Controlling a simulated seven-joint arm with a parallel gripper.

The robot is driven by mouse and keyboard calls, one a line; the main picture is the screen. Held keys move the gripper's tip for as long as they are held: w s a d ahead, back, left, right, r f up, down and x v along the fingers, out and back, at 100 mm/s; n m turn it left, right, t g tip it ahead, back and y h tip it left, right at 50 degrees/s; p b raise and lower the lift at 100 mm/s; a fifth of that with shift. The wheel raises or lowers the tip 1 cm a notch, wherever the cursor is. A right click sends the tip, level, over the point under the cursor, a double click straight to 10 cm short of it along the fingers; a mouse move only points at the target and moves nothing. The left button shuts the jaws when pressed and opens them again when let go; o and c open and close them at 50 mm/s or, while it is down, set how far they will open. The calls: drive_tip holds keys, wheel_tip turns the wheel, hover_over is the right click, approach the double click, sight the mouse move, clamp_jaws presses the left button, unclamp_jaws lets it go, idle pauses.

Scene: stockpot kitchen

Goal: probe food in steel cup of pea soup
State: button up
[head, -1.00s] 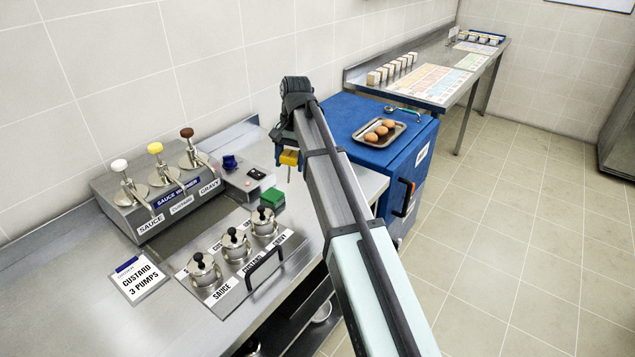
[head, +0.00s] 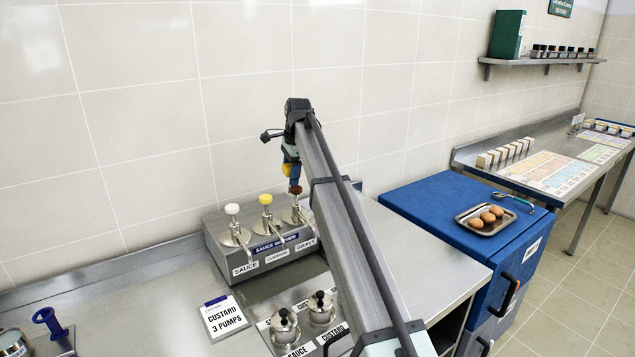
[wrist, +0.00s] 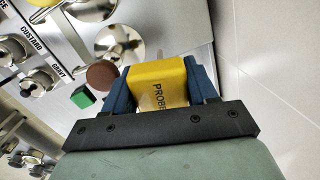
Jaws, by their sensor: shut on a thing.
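My gripper (wrist: 160,75) is shut on a yellow block marked PROBE (wrist: 158,88), with a blue finger on each side of it. In the head view my gripper (head: 292,172) is up by the wall, over the back right of the sauce warmer. The yellow probe (head: 287,169) shows there as a small patch. Its tip is hidden in both views. I cannot make out a cup of pea soup in any view. A round steel vessel (head: 14,342) is cut off at the lower left corner; its contents are unclear.
The sauce warmer (head: 243,256) has pumps with white, yellow and brown knobs, close below my gripper. Lidded steel pots (head: 320,311) stand in front. A blue-handled item (head: 48,322) is at lower left. A blue cabinet (head: 420,200) bears a tray of eggs (head: 462,219).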

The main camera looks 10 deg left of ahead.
drive_tip(key=s+a+f+n+g, duration=0.1)
drive_tip(key=s+a+f+n, duration=0.15)
drive_tip(key=s+a, duration=1.45)
drive_tip(key=s+a+f+n, duration=0.1)
drive_tip(key=s+a+n, duration=0.2)
drive_tip(key=s+a, duration=1.4)
drive_tip(key=s+a+f+n, duration=0.1)
drive_tip(key=s+a+n, duration=0.1)
drive_tip(key=s+a, duration=0.8)
drive_tip(key=s+a+f+n+g, duration=0.15)
drive_tip(key=s+a, duration=0.25)
drive_tip(key=s, duration=1.2)
drive_tip(key=s+a+n, duration=0.2)
drive_tip(key=s+a, duration=0.5)
drive_tip(key=s, duration=0.6)
drive_tip(key=w+d+x, duration=0.1)
drive_tip(key=x, duration=0.6)
drive_tip(key=shift+w+f, duration=0.2)
drive_tip(key=shift+f, duration=0.4)
